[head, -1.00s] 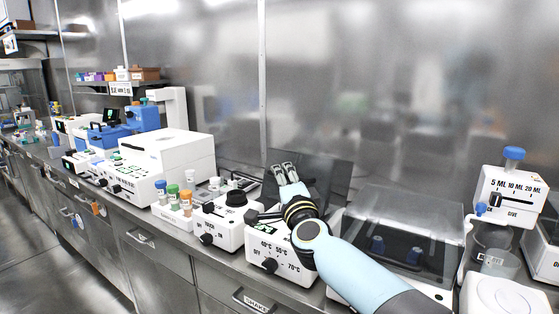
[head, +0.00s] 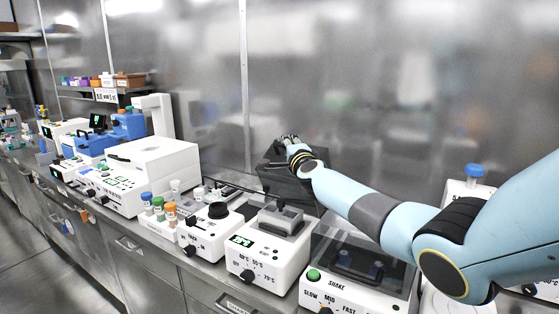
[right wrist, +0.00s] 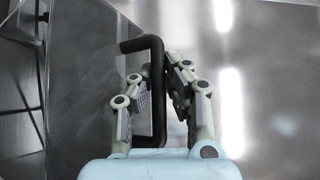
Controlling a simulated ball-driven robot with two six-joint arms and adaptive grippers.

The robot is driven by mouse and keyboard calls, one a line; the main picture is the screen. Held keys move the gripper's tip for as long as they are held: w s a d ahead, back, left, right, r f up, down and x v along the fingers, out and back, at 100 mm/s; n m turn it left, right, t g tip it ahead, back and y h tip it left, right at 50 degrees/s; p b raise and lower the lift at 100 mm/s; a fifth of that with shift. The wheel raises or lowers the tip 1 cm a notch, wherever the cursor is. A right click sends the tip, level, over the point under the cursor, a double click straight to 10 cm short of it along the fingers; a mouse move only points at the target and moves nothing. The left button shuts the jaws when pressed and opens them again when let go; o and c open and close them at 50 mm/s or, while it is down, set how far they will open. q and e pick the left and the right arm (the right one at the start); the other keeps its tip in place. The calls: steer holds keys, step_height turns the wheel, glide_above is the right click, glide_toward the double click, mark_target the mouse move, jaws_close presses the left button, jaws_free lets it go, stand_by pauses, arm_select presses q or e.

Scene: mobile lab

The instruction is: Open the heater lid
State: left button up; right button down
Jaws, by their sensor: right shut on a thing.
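The heater (head: 262,262) is a white box with a green display, a knob and 40, 55 and 70 °C marks, in the lower middle of the head view. Its top shows uncovered, with a grey block on it. The dark see-through lid (head: 292,186) stands raised behind the heater's top, near the steel wall. My right gripper (head: 288,139) is at the lid's upper edge. In the right wrist view, its fingers (right wrist: 160,95) are shut around the black bar handle (right wrist: 157,60), with the clear lid pane (right wrist: 85,85) to the left. My left gripper is out of view.
A shaker (head: 352,290) with a dark cover stands right of the heater, under my right arm. A white device with a black knob (head: 205,238) and bottles with coloured caps (head: 158,207) stand to its left. The steel wall (head: 330,80) rises close behind.

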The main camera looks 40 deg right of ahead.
steer(key=shift+w+d+f+b, duration=0.1)
steer(key=shift+w+d+b, duration=0.2)
steer(key=shift+d, duration=0.4)
steer(key=shift+w+d+b, duration=0.25)
steer(key=shift+d+b, duration=0.1)
steer(key=shift+d, duration=0.3)
steer(key=shift+w+d+f+b, duration=0.1)
steer(key=shift+w+d+b, duration=0.2)
steer(key=shift+d, duration=0.4)
steer(key=c, duration=1.3)
jaws_free()
steer(key=shift+r, duration=0.1)
steer(key=shift+c, duration=0.2)
steer(key=shift+r, duration=0.1)
steer(key=v, duration=1.2)
